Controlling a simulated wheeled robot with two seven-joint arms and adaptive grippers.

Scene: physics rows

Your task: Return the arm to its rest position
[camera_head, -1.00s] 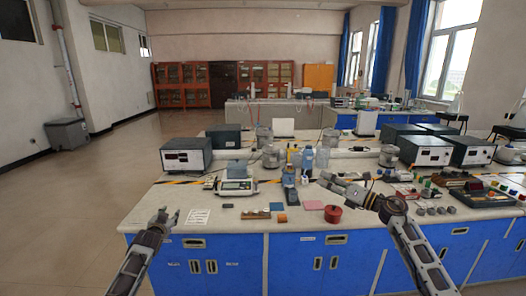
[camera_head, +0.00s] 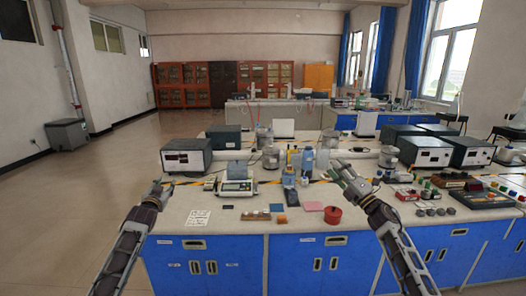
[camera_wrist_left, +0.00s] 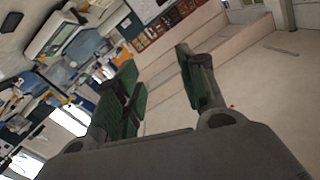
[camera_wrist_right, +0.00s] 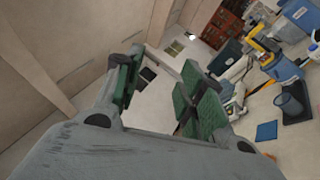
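My left gripper (camera_head: 163,186) is above the left front corner of the lab bench in the head view. In the left wrist view its green-padded fingers (camera_wrist_left: 160,85) stand apart with nothing between them. My right gripper (camera_head: 341,172) is raised over the bench, right of the bottles, pointing up and left. In the right wrist view its green-padded fingers (camera_wrist_right: 158,90) are spread and empty. Neither gripper touches an object as far as I can see.
The bench (camera_head: 170,215) carries a balance (camera_head: 236,187), a red round container (camera_head: 333,215), bottles (camera_head: 307,160) and meter boxes (camera_head: 186,155). Blue cabinets (camera_head: 310,262) are below. Open floor (camera_head: 80,200) lies to the left.

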